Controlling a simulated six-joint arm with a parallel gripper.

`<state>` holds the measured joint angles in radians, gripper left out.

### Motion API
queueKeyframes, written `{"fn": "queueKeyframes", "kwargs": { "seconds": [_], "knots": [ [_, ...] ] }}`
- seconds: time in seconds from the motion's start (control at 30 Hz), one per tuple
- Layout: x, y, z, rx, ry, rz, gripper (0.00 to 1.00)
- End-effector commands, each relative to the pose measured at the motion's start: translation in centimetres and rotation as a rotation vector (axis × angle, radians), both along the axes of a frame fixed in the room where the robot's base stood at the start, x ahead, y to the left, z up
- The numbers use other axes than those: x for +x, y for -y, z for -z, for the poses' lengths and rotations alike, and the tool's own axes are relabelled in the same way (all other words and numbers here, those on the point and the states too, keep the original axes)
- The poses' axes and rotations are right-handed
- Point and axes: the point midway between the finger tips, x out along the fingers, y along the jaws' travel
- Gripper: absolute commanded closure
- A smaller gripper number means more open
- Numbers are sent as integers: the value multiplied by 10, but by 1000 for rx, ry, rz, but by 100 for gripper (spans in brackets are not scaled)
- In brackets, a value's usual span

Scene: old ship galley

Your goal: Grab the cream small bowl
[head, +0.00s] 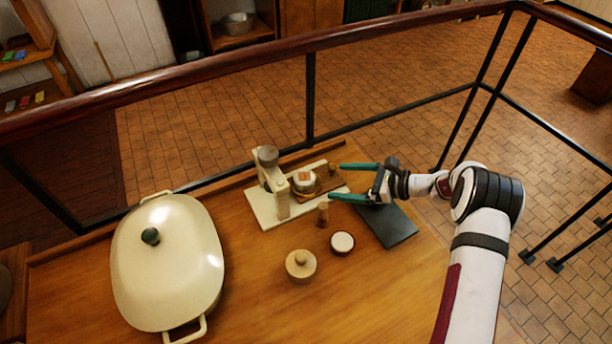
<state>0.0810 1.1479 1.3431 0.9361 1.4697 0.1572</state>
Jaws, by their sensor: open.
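My gripper (338,182) has two teal fingers spread apart and pointing left at the bowl. The fingertips are to the right of the bowl, and nothing shows held between them. Whether they are level with the bowl is hard to tell.
The cream stand (267,205) has an upright post with a grey-brown top. A small wooden peg (323,214), a round white-topped pot (342,243), a lidded wooden jar (300,266) and a dark slab (388,227) are near. A large cream lidded pot (180,270) stands left. A railing (310,100) runs behind.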

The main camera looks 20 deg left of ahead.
Motion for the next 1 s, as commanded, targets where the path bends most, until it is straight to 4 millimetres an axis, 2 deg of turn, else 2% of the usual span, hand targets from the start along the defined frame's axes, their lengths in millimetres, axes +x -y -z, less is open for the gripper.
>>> {"fn": "queueKeyframes", "kwargs": {
  "seconds": [0.1, 0.27, 0.5, 0.77, 1.0],
  "knots": [
    [3, -28, 11, 0, 1, -4, 0],
    [6, -48, 19, -1, 1, -3, 0],
    [16, -88, 36, -2, 1, -2, 0],
    [17, -93, 38, -1, 1, 1, 0],
    [17, -93, 38, -1, 2, -1, 41]
  ]
}}
